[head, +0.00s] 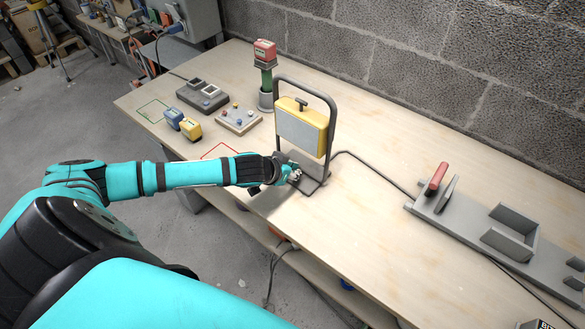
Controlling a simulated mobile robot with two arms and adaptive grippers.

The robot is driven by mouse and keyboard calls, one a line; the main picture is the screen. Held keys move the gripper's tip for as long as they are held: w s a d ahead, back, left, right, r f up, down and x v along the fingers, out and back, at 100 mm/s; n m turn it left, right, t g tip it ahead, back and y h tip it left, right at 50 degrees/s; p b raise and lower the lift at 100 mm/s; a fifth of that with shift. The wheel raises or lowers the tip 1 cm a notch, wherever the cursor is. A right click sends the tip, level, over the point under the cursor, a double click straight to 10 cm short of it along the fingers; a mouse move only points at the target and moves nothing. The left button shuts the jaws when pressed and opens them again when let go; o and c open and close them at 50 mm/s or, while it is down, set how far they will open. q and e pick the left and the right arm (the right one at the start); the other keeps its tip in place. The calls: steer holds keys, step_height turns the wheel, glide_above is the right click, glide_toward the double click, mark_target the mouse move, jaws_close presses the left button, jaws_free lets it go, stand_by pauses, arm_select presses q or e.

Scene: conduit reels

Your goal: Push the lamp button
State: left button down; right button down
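A yellow work lamp (318,134) with a grey front panel hangs upright in a dark tubular stand (332,110) on the wooden workbench. No button can be clearly made out on the lamp; it may be too small to see or hidden. My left gripper (295,175) is low at the front left foot of the lamp stand, close to the bench's front edge. Its fingers are small and partly hidden, so I cannot tell whether it is open or touches the stand. My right gripper is not in view.
Left of the lamp are a board with coloured knobs (238,121), a grey two-slot holder (203,96), blue (174,118) and yellow (190,129) blocks, and a red block (264,51) on a green post. A cable leads right to a grey rail (465,228) with a red-handled lever (436,178).

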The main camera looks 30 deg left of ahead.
arm_select(q)
step_height(320, 180, up, 5)
steer(key=p, duration=0.5)
steer(key=shift+s+f, duration=0.15)
steer(key=b+v, duration=0.1)
steer(key=v, duration=0.8)
steer(key=shift+s+b, duration=0.15)
steer(key=shift+b, duration=0.15)
steer(key=shift+a, duration=0.1)
